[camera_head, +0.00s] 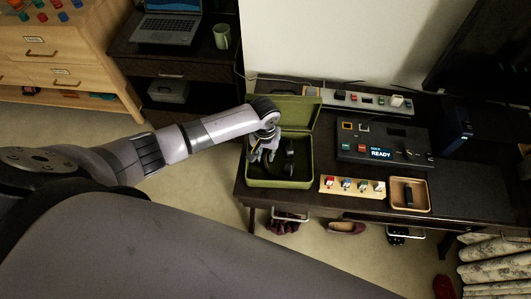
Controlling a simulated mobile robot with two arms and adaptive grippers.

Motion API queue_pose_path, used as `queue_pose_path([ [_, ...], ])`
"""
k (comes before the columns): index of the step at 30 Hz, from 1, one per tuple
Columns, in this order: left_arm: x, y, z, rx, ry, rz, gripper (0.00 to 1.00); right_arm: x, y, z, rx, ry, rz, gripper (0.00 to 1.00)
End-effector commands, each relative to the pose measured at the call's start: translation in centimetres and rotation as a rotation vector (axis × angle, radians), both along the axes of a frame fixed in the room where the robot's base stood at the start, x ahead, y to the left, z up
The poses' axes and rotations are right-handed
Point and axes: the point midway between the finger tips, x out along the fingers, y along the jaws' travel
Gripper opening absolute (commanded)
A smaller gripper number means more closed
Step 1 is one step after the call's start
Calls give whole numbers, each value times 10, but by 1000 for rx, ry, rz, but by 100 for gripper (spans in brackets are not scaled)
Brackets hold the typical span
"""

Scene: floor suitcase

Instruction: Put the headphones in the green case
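The green case (281,184) stands open on the dark table, its lid (297,110) tilted up at the back. Dark headphones (289,160) lie inside the case, partly hidden by my gripper and hard to make out against the dark interior. My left gripper (262,156) reaches down into the left half of the case, over the headphones. Its two fingers look spread apart, with a gap between them. Whether they touch the headphones is too small to tell. My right gripper is not in view.
On the table (470,185), right of the case, are a control panel (385,145) reading READY, a wooden strip with small switches (352,187) and a wooden tray (409,195). A power strip (365,100) lies behind. A dark cabinet with a laptop (168,25) and mug (222,36) stands at back left.

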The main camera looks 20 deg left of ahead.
Motion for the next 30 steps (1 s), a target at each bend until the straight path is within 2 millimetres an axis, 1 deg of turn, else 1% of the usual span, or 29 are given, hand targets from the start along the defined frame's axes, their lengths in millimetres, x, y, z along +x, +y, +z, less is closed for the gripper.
queue_pose_path([
  [10,0,0,1,1,-1,0,26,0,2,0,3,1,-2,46],
  [14,1,1,11,0,-2,0,26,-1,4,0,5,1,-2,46],
  [17,1,1,27,0,-4,-2,26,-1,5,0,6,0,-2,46],
  [24,1,1,80,-1,-4,-1,26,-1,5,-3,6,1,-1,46],
  [27,1,2,98,-1,-2,-1,26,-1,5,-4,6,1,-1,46],
  [30,1,2,111,-1,-2,-1,26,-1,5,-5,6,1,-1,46],
])
